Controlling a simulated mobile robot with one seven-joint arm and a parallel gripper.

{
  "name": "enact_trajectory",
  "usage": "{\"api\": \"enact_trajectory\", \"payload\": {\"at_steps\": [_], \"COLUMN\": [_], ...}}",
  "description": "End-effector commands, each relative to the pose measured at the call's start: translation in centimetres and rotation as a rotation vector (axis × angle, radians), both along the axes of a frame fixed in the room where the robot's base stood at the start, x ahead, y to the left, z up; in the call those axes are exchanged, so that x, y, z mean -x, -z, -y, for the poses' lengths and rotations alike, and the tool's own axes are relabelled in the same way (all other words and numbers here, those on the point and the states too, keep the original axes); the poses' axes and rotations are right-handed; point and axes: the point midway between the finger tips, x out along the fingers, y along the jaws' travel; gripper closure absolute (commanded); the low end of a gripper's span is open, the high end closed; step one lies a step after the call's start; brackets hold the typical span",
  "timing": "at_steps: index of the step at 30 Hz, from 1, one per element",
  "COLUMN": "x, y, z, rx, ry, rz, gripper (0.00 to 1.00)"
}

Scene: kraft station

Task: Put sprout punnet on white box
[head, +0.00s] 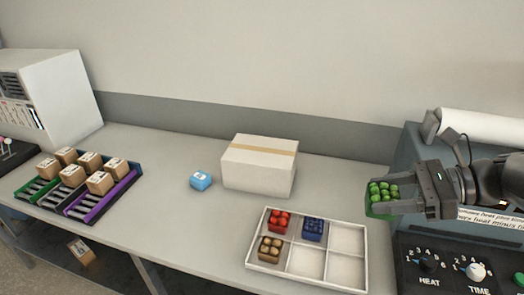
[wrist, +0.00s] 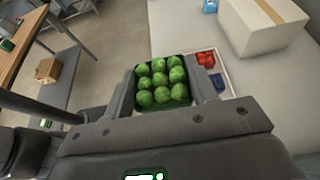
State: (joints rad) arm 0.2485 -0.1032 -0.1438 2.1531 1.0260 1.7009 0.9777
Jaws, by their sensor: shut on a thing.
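The sprout punnet (head: 382,191) is a small green tray filled with round green sprouts. My gripper (head: 388,200) is shut on it and holds it in the air at the right, beyond the right end of the divided tray. The wrist view shows the punnet (wrist: 160,84) between both fingers. The white box (head: 258,172) is closed, with a tan tape strip along its top. It stands on the table near the back wall, left of my gripper and apart from it. Its top is bare. In the wrist view, the box (wrist: 258,34) is at the upper right.
A white divided tray (head: 325,250) holds red (head: 279,220), blue (head: 313,229) and brown (head: 270,247) punnets; other compartments are empty. A small blue box (head: 201,181) sits left of the white box. Small cartons on coloured racks (head: 100,204) stand at left. A heat-and-time machine (head: 460,265) is at right.

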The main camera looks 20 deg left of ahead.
Motion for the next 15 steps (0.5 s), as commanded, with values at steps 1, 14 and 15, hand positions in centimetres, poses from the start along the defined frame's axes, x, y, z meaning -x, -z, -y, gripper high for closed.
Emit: {"api": "enact_trajectory", "payload": {"at_steps": [1,14,15], "x": [0.0,-7.7,-8.9], "y": [-1.3,-3.0,-3.1], "z": [0.0,-2.1,-2.6], "rx": [0.001,0.0,0.0], "ry": [-0.002,-0.004,-0.005], "rz": [0.007,-0.001,-0.002], "gripper": [0.7,0.7,0.7]}}
